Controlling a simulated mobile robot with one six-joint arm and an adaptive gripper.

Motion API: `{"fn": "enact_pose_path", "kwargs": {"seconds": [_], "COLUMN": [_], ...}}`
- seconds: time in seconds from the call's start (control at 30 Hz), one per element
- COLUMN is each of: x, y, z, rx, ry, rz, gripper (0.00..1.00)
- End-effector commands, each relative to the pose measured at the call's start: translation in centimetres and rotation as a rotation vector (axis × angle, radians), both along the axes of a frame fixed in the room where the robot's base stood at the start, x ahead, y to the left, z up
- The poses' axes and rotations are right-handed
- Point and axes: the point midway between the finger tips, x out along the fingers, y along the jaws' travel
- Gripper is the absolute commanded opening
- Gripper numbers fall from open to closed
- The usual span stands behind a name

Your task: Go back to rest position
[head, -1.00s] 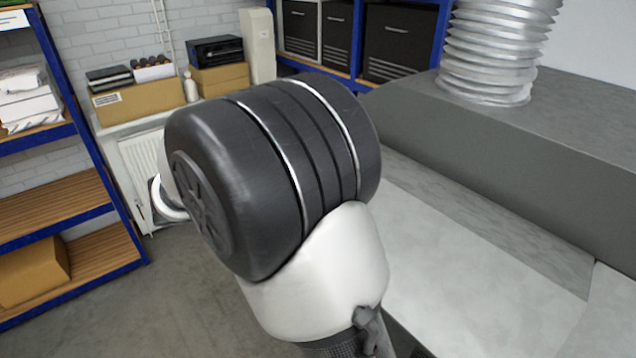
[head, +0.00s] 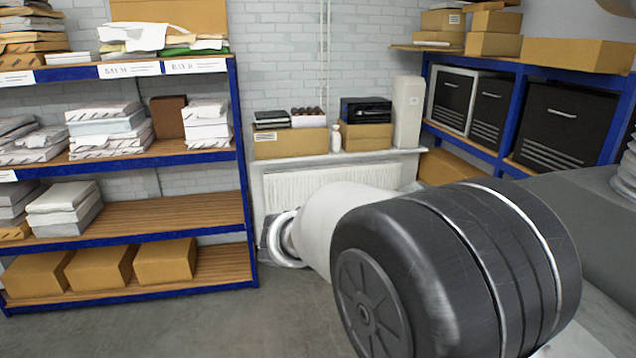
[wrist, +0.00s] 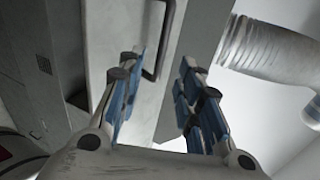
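My gripper (wrist: 158,92) shows in the wrist view with its two blue-padded fingers spread apart. The space between the fingers is empty. Behind them in the wrist view is a pale grey panel with a dark handle (wrist: 160,45). In the head view my arm fills the lower right, and my gripper itself does not show there.
A blue-framed shelf (head: 130,237) with parcels and boxes stands at the left. A white radiator (head: 325,185) is under a sill with boxes. Black drawer boxes (head: 565,120) fill the right shelf. A grey unit (head: 600,205) is close at the right. Floor shows at lower left.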

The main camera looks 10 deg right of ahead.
Motion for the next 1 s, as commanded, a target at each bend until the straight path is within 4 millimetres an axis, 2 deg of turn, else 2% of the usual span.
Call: {"fn": "enact_pose_path", "kwargs": {"seconds": [0.13,0.27,0.37,0.5,0.7,0.87,0.9,1.0], "x": [-3.3,-7.8,-11.1,-15.0,-18.5,-20.0,-20.3,-20.8], "y": [-0.7,-0.6,0.3,2.5,6.3,8.7,9.3,10.5], "z": [0.1,-0.5,-1.2,-2.1,-2.6,-2.5,-2.5,-2.2], "rx": [0.149,0.359,0.511,0.686,0.838,0.862,-0.836,-0.691], "ry": [-0.25,-0.622,-0.915,-1.296,-1.706,-1.865,1.843,1.593], "rz": [-0.146,-0.415,-0.676,-1.101,-1.784,-2.288,2.356,2.273], "gripper": [0.33,0.33,0.33,0.33,0.33,0.33,0.33,0.33]}}
